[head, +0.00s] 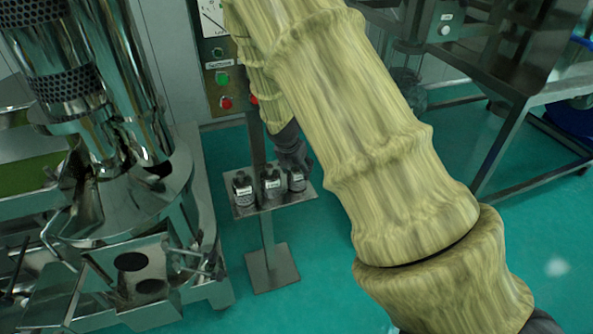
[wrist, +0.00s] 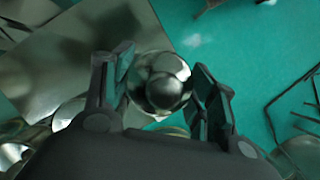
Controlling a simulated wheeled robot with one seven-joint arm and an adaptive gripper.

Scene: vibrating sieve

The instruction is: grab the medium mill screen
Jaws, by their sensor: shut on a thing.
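The labels are too small to read, so I cannot tell which is medium. My gripper (head: 292,160) is at the top of the right one, pointing down, and partly hides it. In the wrist view, my gripper (wrist: 163,92) has its fingers on both sides of a shiny round-topped piece (wrist: 165,84), shut on it.
The stand's tray (head: 245,210) is narrow, on a single post. A control box (head: 222,80) with green and red buttons is close behind my arm. A large steel machine (head: 150,200) fills the left. A steel table (head: 520,120) stands right; green floor (head: 320,290) is open in front.

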